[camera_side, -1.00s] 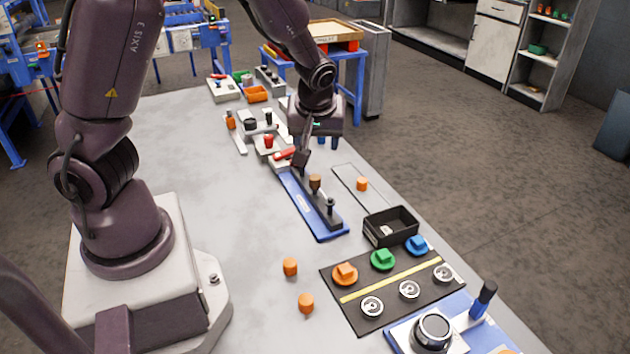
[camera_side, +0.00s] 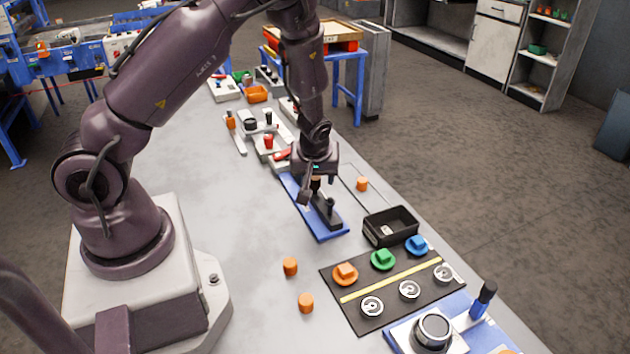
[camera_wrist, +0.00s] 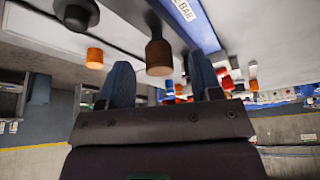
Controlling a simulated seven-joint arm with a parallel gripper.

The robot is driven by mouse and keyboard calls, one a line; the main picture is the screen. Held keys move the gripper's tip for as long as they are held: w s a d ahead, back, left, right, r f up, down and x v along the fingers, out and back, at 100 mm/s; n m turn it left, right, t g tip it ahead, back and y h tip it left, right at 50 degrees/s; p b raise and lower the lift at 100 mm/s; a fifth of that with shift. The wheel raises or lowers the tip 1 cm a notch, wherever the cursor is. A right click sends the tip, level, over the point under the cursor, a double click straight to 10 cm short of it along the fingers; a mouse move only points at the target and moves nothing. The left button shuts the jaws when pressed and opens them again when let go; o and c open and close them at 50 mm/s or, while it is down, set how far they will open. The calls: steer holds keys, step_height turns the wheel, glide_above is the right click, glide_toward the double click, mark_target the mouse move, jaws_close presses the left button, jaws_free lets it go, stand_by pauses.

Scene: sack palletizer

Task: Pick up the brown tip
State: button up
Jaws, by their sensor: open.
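The brown tip (camera_wrist: 159,56) is a small rounded brown cap, large between my finger pads in the wrist view. In the side view the tip (camera_side: 316,184) is partly hidden by my gripper. It stands on a dark bar fixed to a long blue base (camera_side: 331,234). My gripper (camera_side: 314,190) is low over the far half of this base, with its fingers pointing down. In the wrist view my gripper (camera_wrist: 160,66) is open, with one finger on each side of the tip. Whether either finger touches it I cannot tell.
A dark post (camera_side: 330,206) stands on the same bar, nearer the camera. An orange peg (camera_side: 362,184) and a black open box (camera_side: 391,238) are to the right. Two loose orange pegs (camera_side: 290,267) lie nearer, beside a black board (camera_side: 375,288). The table left of the base is clear.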

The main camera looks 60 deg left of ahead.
steer(key=shift+f, duration=0.2)
steer(key=c, duration=1)
